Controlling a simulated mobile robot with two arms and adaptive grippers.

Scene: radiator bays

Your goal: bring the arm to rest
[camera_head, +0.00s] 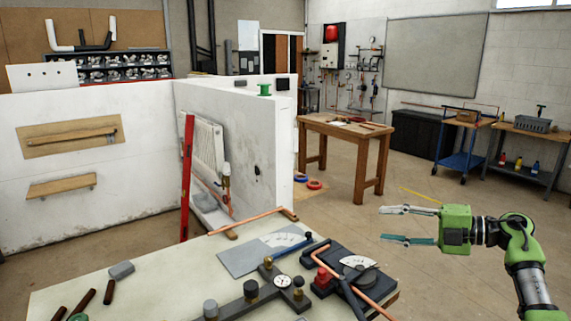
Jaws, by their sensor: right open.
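My right gripper (408,225) shows at the right of the head view, on a green arm that comes in from the right edge. Its two fingers point left and are apart, with nothing between them. It hangs in the air beyond the right end of the workbench (60,298), over the floor in the picture. My left gripper is not in the view.
The workbench holds a black pipe bender (350,270), a copper pipe (245,223), a gauge fitting (282,281) and dark-handled tools. A red level (187,178) leans by the white bay wall. A wooden table (350,131) stands behind. Floor around my right gripper is clear.

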